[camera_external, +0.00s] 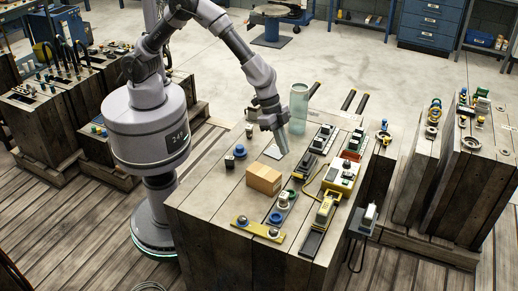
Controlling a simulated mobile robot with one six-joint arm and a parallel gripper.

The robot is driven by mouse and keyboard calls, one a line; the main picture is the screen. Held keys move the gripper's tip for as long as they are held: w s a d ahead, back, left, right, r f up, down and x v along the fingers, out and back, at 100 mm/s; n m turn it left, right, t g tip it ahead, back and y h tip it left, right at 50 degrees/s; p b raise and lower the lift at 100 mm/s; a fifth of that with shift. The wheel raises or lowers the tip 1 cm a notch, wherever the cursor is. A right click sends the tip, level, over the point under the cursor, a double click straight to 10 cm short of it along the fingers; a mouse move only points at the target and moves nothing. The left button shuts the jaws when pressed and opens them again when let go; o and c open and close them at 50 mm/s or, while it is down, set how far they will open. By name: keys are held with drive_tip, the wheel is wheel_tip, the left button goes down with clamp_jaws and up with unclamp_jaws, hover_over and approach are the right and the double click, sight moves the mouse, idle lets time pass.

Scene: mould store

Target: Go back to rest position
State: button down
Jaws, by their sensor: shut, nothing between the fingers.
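My gripper (281,143) points down over the far middle part of the wooden bench (205,200), close above its top. It is shut with nothing seen between the fingers. My arm is bent up from the base at the left and reaches over the bench. A pale flat piece (273,152) lies by the fingertips; I cannot tell whether they touch it.
A cardboard box (263,179) stands in front of my gripper. A clear greenish cylinder (299,103) stands close behind it. Black-based devices (322,138) and a white unit (340,176) fill the bench's right side. Other wooden blocks (468,170) stand at the right.

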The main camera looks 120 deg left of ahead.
drive_tip(key=s+r+m, duration=0.1)
drive_tip(key=s+r, duration=0.9)
drive_tip(key=r, duration=0.4)
drive_tip(key=s+a+r+m+t+y, duration=0.1)
drive_tip(key=s+r, duration=0.3)
drive_tip(key=s, duration=0.3)
drive_tip(key=s+a+r+y, duration=0.1)
drive_tip(key=s+r, duration=0.2)
drive_tip(key=s, duration=0.4)
drive_tip(key=s+a+y, duration=0.1)
drive_tip(key=s+a, duration=0.2)
drive_tip(key=s, duration=0.8)
wheel_tip(320, 180, down, 11)
drive_tip(key=b, duration=1)
drive_tip(key=shift+r+b, duration=0.15)
drive_tip(key=shift+b, duration=0.2)
drive_tip(key=c, duration=2.1)
unclamp_jaws()
